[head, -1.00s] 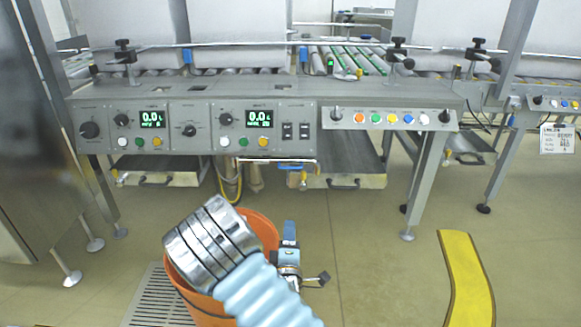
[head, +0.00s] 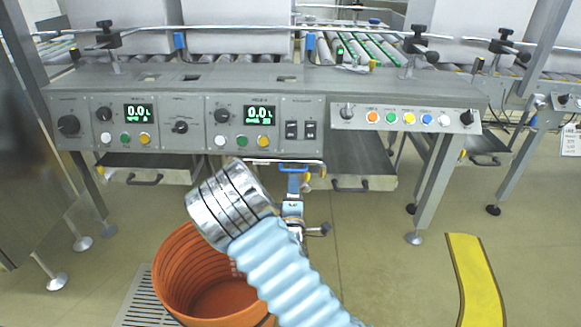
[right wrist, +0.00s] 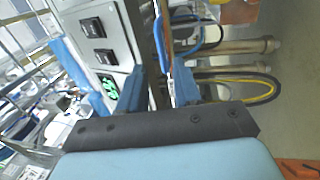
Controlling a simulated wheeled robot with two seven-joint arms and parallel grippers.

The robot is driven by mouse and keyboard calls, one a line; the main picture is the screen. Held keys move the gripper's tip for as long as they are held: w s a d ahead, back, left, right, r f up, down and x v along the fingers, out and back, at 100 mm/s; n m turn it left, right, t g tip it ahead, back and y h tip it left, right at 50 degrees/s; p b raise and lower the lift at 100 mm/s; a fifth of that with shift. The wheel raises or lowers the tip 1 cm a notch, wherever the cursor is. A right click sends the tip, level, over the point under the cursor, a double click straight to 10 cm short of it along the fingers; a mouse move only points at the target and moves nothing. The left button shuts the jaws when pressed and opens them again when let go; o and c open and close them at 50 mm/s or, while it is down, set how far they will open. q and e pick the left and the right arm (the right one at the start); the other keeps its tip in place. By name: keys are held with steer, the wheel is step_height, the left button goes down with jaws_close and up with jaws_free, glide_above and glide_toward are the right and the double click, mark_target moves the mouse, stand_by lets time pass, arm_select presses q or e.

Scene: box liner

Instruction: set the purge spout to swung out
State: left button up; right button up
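A blue loop handle (head: 298,169) sits under the front panel, by a thin horizontal bar; I take it as part of the purge spout. In the right wrist view the handle (right wrist: 187,17) lies just beyond my fingers, with metal pipes (right wrist: 235,47) and a yellow hose (right wrist: 245,88) beside it. My right gripper (head: 293,180) is just below the handle. In the right wrist view its blue fingers (right wrist: 158,66) are apart, with a bar edge showing between them; contact cannot be told. My arm hides the pipes in the head view. My left gripper is not in view.
An orange bucket (head: 170,270) stands on the floor beside my right forearm. The control panel (head: 183,128) with knobs and buttons is just above the gripper. A grey drawer tray (head: 362,160) is to the right. A yellow floor strip (head: 470,280) lies at right.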

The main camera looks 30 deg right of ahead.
mark_target(293, 170)
steer(key=x, duration=0.7)
steer(key=shift+w+d+b, duration=0.15)
steer(key=shift+w+b, duration=0.1)
steer(key=shift+b, duration=0.1)
steer(key=shift+r, duration=0.1)
jaws_close()
